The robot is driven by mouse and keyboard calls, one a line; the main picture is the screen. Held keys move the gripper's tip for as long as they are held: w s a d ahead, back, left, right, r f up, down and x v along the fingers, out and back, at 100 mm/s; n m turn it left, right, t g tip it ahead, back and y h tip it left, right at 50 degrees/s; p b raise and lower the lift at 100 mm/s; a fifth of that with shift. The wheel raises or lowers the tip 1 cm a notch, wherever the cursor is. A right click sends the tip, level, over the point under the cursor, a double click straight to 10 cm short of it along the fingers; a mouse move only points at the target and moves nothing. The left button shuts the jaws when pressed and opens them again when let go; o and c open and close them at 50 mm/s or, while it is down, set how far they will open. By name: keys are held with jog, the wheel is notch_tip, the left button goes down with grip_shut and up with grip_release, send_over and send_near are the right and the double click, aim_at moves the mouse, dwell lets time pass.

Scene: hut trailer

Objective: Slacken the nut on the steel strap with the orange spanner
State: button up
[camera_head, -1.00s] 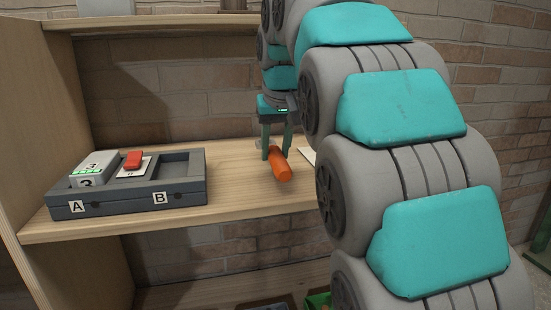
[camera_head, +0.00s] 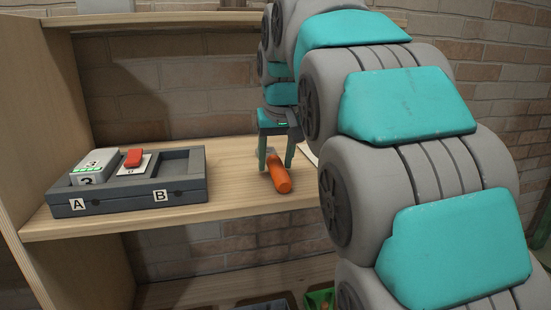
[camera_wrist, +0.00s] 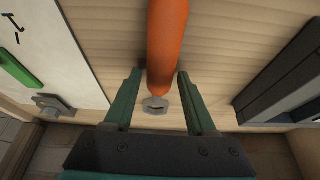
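The orange spanner (camera_head: 276,175) has a thick handle that points toward the shelf's front edge. In the wrist view its handle (camera_wrist: 167,40) lies between my fingertips, and its small grey jaw (camera_wrist: 155,105) points toward the back. My gripper (camera_head: 275,168) points down over the shelf. Its fingers (camera_wrist: 161,72) stand either side of the handle, with a thin gap visible on the left, so it looks open. A small grey metal piece (camera_wrist: 52,105) near the shelf's back edge may be the steel strap with its nut; I cannot be sure.
A dark tray (camera_head: 122,202) marked A and B stands left on the wooden shelf (camera_head: 235,200). It holds a grey numbered block (camera_head: 94,168) and a red piece on a white card (camera_head: 134,160). A white sheet with a green bar (camera_wrist: 18,68) lies on the spanner's other side.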

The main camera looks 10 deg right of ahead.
jog(key=shift+o, duration=0.7)
